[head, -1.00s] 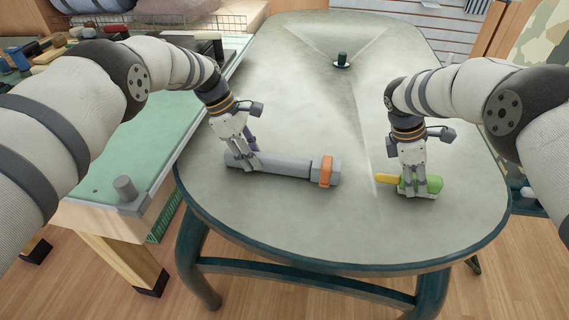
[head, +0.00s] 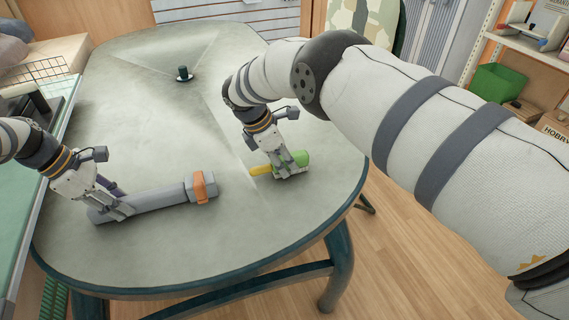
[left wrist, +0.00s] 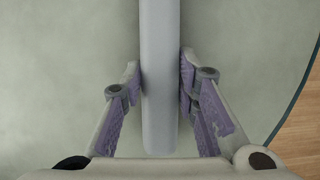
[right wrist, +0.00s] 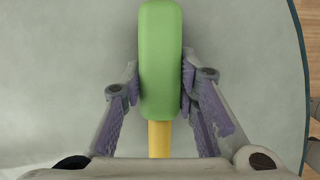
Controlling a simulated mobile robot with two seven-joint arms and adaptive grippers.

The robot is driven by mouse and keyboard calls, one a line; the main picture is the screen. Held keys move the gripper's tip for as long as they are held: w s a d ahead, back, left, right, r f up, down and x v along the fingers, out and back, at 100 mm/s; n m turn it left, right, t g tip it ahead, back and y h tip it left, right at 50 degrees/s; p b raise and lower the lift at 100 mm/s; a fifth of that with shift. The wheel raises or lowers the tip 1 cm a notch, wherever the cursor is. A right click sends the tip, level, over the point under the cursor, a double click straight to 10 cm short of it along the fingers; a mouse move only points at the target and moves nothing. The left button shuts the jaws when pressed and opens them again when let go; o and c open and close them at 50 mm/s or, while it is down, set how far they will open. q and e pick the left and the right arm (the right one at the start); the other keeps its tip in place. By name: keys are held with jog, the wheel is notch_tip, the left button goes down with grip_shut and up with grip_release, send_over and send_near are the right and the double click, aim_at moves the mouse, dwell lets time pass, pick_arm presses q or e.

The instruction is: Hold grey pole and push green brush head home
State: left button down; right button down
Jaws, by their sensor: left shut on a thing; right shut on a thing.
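The grey pole (head: 155,198) lies on the table, with a wider socket end and an orange band (head: 200,187) at its right end. My left gripper (head: 118,209) is shut on the pole near its left end; the left wrist view shows the pole (left wrist: 160,75) between both fingers. The green brush head (head: 299,158) has a yellow peg (head: 261,170) that points left toward the pole's banded end. My right gripper (head: 290,172) is shut on the brush head, also seen in the right wrist view (right wrist: 160,60). A clear gap separates peg and pole.
The pale oval table (head: 130,110) has a dark rim. A small dark knob (head: 183,73) stands near its far end. A green-topped bench borders it at left. A shelf with a green bin (head: 497,84) stands at back right. The table between is clear.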

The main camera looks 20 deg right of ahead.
pick_arm(q)
jog(key=shift+s+f, duration=0.15)
jog(key=shift+f, duration=0.1)
pick_arm(e)
jog(key=shift+d+f, duration=0.1)
jog(key=shift+d, duration=0.05)
jog(key=shift+d, duration=0.85)
jog(key=shift+d, duration=0.1)
jog(key=shift+s+d, duration=0.15)
jog(key=shift+d, duration=2.25)
pick_arm(q)
jog(key=c, duration=1.2)
grip_release()
jog(key=shift+r, duration=0.15)
